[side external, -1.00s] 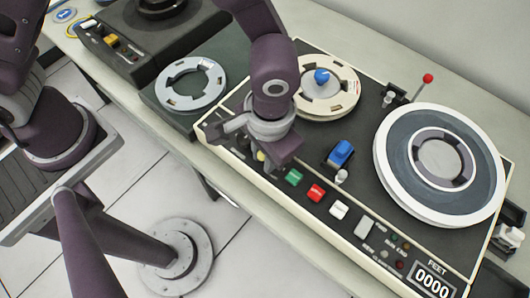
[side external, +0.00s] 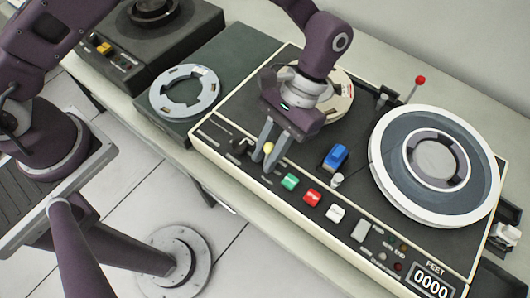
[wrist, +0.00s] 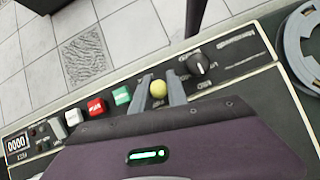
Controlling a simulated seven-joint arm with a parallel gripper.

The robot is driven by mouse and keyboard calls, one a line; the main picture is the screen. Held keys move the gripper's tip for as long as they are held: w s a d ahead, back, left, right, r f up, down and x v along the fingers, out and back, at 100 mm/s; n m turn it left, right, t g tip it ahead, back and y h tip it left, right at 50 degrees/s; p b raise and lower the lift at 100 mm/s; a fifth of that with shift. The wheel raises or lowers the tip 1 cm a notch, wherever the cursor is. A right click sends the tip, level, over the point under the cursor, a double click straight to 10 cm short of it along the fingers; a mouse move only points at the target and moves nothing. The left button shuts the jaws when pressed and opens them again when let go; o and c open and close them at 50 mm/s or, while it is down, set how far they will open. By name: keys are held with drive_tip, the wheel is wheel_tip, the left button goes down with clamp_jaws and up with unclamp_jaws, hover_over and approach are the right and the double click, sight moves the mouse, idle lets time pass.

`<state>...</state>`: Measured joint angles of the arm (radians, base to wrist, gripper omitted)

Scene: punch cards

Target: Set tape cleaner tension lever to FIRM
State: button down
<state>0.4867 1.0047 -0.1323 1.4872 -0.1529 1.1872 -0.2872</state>
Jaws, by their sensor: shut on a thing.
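A yellow ball-topped lever knob (side external: 268,148) stands near the front edge of the tape machine (side external: 225,120), left of the green button. My gripper (side external: 263,152) is shut on this yellow knob, with one finger on each side of it. In the wrist view, the yellow knob (wrist: 158,89) shows between the two grey fingertips (wrist: 160,87). The lever's lower part and any lettering beside it are too small or hidden to read, so I cannot tell its setting.
A black rotary knob (wrist: 198,64) sits close beside the lever. Green (side external: 290,181), red (side external: 313,197) and white (side external: 335,213) buttons line the front on the other side. A blue switch (side external: 335,157) and a large reel (side external: 385,155) stand farther right.

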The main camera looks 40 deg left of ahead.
drive_tip(key=shift+w+g, duration=0.2)
drive_tip(key=shift+g, duration=0.3)
drive_tip(key=shift+f, duration=0.1)
drive_tip(key=c, duration=1.4)
unclamp_jaws()
drive_tip(key=shift+o, duration=0.2)
drive_tip(key=v, duration=0.6)
drive_tip(key=shift+w, duration=0.25)
drive_tip(key=shift+w+r, duration=0.15)
drive_tip(key=shift+r, duration=0.3)
